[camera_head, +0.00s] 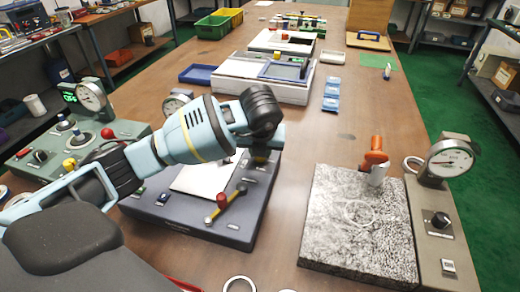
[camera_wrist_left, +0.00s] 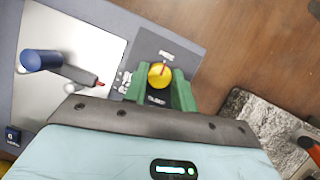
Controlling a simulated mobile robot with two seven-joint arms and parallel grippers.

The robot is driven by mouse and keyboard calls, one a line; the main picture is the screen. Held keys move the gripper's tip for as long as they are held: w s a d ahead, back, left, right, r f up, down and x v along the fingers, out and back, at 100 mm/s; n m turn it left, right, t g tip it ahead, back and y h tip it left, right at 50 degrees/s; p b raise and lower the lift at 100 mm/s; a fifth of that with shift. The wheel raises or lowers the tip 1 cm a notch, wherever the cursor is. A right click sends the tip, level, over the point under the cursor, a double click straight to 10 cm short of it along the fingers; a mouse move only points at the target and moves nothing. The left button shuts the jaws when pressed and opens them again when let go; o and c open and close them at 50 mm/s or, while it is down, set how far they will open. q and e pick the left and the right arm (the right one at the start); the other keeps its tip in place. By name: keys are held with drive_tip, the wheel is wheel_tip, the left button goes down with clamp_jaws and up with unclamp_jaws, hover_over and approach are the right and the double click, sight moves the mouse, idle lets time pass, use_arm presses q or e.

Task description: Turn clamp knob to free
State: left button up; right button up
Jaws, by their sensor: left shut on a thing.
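The clamp knob (camera_wrist_left: 160,75), round and yellow with a red pointer line, sits near the corner of a dark grey fixture (camera_head: 232,228). In the left wrist view it lies between the green fingers of my left gripper (camera_wrist_left: 159,90), which are shut on it. In the head view my left arm reaches over the fixture, the gripper (camera_head: 264,140) is above its far right corner, and the knob is hidden. My right gripper is not in view.
A granite block (camera_head: 345,235) with an orange-handled tool (camera_head: 375,157) and a dial gauge (camera_head: 450,158) stands to the right. A lever with a red knob (camera_head: 222,200) rises at the fixture's front. Bare table separates fixture and granite.

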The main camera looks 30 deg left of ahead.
use_arm(q)
drive_tip(key=shift+r, duration=0.1)
drive_tip(key=o, duration=0.9)
drive_tip(key=shift+o, duration=0.4)
drive_tip(key=v, duration=0.7)
drive_tip(key=shift+r, duration=0.35)
